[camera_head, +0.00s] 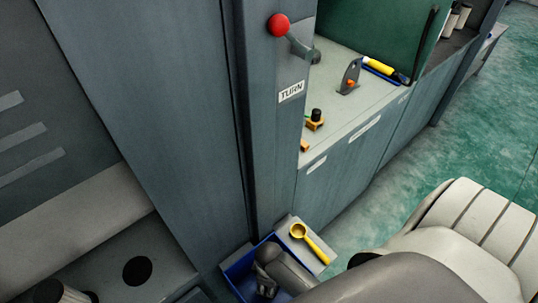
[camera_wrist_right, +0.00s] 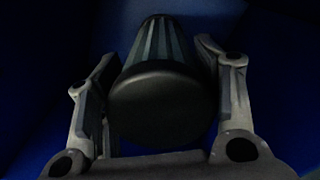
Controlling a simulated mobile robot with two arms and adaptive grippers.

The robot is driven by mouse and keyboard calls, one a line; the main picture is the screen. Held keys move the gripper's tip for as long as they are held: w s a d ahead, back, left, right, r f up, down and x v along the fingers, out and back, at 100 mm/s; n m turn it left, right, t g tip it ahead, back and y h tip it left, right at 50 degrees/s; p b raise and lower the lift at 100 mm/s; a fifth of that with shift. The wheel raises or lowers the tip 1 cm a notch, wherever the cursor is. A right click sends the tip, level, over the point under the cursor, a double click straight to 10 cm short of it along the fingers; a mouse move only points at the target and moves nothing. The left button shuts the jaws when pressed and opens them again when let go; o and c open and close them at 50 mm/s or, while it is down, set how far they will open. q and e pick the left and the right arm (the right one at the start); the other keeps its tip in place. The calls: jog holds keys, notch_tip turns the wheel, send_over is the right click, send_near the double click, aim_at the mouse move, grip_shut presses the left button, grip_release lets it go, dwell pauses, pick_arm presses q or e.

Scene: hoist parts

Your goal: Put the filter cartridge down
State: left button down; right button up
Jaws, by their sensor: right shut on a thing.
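The filter cartridge (camera_wrist_right: 160,52), a ribbed grey cylinder with a dark round end cap, sits between the two fingers of my right gripper (camera_wrist_right: 160,85) in the right wrist view. The fingers are closed on its sides. Dark blue walls surround it there. In the head view my right gripper (camera_head: 266,284) reaches down into a blue bin (camera_head: 236,272) at the bottom centre. The cartridge is hidden by the arm and gripper in that view. I cannot tell whether it touches the bin floor. My left gripper is not in view.
A yellow scoop (camera_head: 311,241) lies on a small grey ledge right beside the bin. A tall grey cabinet column with a red-knobbed lever (camera_head: 279,26) stands behind it. A pale pleated cylinder (camera_head: 58,292) shows at the bottom left, near a dark round hole (camera_head: 137,271).

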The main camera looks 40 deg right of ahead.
jog(key=shift+f, duration=0.3)
jog(key=o, duration=1.2)
notch_tip(320, 180, up, 13)
jog(key=shift+f+p, duration=0.15)
jog(key=shift+p, duration=0.95)
jog(key=shift+s+f, duration=0.1)
